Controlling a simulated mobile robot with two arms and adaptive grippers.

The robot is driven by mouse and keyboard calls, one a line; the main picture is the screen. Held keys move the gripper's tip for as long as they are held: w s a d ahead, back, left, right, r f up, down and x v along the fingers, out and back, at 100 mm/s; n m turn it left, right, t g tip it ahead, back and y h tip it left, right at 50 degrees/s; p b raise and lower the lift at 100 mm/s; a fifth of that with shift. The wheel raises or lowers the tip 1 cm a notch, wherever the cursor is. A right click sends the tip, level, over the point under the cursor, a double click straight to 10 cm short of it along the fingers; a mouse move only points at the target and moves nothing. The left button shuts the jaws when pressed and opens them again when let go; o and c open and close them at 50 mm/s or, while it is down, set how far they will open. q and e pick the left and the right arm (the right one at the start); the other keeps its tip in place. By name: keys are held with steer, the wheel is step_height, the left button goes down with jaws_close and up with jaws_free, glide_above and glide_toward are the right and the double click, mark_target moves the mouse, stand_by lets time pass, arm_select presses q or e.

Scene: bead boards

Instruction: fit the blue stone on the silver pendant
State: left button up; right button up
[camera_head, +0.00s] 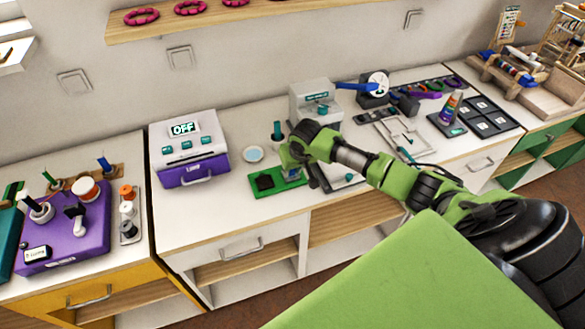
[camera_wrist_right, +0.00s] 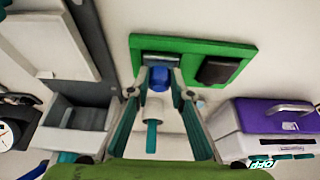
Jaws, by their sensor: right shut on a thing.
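My right gripper (camera_head: 294,168) is over the green tray (camera_head: 258,192) on the middle counter. In the right wrist view its fingertips (camera_wrist_right: 157,82) are closed about the blue stone (camera_wrist_right: 158,77). The stone is right beside a grey-teal piece (camera_wrist_right: 162,59) set in the tray (camera_wrist_right: 196,47), perhaps the silver pendant; I cannot tell if they touch. In the head view the hand largely hides the stone and that piece. A dark square pad (camera_head: 265,182) takes up the other part of the tray. My left gripper is not in view.
A teal-topped bottle (camera_head: 277,130) stands just behind the tray, with a pale round dish (camera_head: 253,154) to its left. A purple-and-white machine reading OFF (camera_head: 190,150) stands further left. A grey machine (camera_head: 316,98) stands behind. The counter's front edge is close.

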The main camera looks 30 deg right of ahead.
steer(key=shift+f, duration=0.2)
stand_by(0.7)
stand_by(0.4)
steer(key=o, duration=1)
steer(key=shift+o, duration=1.4)
steer(key=shift+p, duration=0.3)
step_height(320, 180, up, 7)
steer(key=p, duration=0.7)
steer(key=shift+p, duration=0.35)
